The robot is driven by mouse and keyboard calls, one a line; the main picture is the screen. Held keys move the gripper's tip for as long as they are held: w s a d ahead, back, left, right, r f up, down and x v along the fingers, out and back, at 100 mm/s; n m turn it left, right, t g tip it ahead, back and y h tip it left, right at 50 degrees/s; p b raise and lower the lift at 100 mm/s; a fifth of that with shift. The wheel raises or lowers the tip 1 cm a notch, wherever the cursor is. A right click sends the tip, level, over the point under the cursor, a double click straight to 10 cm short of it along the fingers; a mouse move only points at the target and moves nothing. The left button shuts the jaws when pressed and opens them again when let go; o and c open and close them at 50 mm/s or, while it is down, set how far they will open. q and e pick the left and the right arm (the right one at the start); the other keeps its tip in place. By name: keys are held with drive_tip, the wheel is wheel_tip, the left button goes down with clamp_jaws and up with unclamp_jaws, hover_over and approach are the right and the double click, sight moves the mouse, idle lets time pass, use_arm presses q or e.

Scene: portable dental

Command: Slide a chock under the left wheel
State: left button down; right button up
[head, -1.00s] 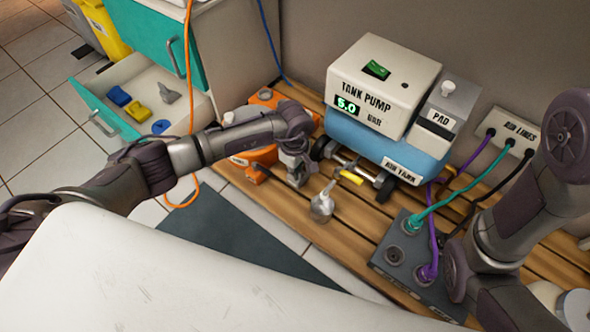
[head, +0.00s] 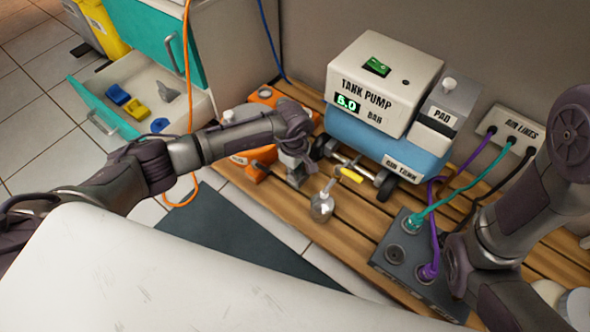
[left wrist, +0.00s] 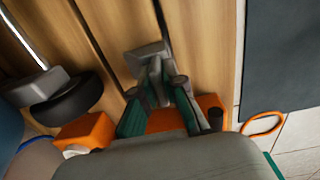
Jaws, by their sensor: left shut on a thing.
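The tank cart (head: 385,135) stands on the slatted wooden deck. Its left wheel (head: 320,147) is dark and partly hidden by my left arm; a dark wheel also shows in the left wrist view (left wrist: 70,102). My left gripper (head: 296,168) points down at the deck, beside that wheel on its left. In the left wrist view its green-padded fingers (left wrist: 152,88) are shut on a small grey piece, seemingly the chock (left wrist: 148,55), close over the planks. A gap separates this piece from the wheel. Whether it touches the deck is unclear. My right gripper is out of view.
An orange unit (head: 268,97) lies behind my left arm. A grey hose box (head: 398,255) is at right. An open drawer (head: 150,75) holds blue and yellow pieces.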

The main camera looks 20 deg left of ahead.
use_arm(q)
drive_tip(key=shift+w+d+b, duration=0.35)
drive_tip(key=shift+w+b, duration=0.5)
drive_tip(key=shift+w, duration=0.05)
drive_tip(key=shift+w+d+b, duration=0.3)
drive_tip(key=shift+w+b, duration=0.5)
drive_tip(key=shift+w, duration=0.1)
drive_tip(key=shift+w, duration=0.1)
drive_tip(key=c, duration=1.2)
unclamp_jaws()
drive_tip(key=shift+o, duration=0.2)
